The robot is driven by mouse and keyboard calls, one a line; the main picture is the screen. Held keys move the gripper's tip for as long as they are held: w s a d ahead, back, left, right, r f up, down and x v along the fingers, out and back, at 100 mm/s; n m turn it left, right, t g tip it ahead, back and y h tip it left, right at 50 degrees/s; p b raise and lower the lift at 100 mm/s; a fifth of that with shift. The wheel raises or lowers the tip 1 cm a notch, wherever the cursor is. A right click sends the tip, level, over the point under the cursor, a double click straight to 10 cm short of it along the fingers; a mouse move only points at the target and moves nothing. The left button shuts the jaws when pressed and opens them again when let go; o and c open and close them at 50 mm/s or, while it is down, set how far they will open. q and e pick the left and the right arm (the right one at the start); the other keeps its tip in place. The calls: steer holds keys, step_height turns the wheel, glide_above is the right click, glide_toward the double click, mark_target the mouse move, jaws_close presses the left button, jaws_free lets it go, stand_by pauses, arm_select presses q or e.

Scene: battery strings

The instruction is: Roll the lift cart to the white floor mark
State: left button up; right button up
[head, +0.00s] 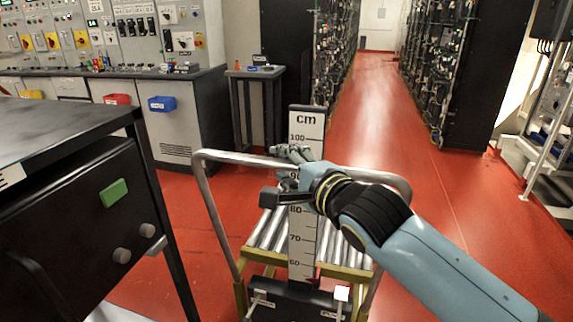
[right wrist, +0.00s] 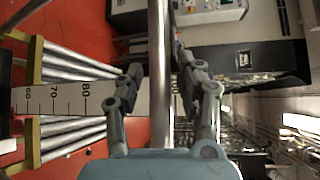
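The lift cart (head: 335,271) stands ahead of me, with a roller top, a yellowish frame and a bent grey tube handle (head: 216,222). A tall white cm scale (head: 302,232) rises in front of the rollers. My right gripper (head: 290,153) is at the handle's top bar. In the right wrist view the bar (right wrist: 160,95) runs between the two fingers of the gripper (right wrist: 162,65), which look spread with a gap on each side. My left gripper is not in view. A pale patch (head: 112,313) lies low at the left; I cannot tell if it is the white floor mark.
A dark bench (head: 70,125) with a green button stands close at the left. Control cabinets (head: 183,130) and a small table (head: 255,73) are behind it. A clear red aisle (head: 375,110) runs back between black racks (head: 455,70). A metal rail (head: 548,155) is at the right.

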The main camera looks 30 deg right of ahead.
jaws_close()
steer(key=shift+f, duration=0.1)
steer(key=shift+w+d, duration=0.8)
steer(key=shift+d, duration=0.15)
steer(key=shift+c, duration=1.7)
jaws_free()
steer(key=shift+f, duration=0.1)
steer(key=o, duration=0.5)
steer(key=shift+s+a+r, duration=0.1)
steer(key=shift+s+r, duration=0.05)
steer(key=shift+r, duration=0.05)
steer(key=shift+o, duration=0.5)
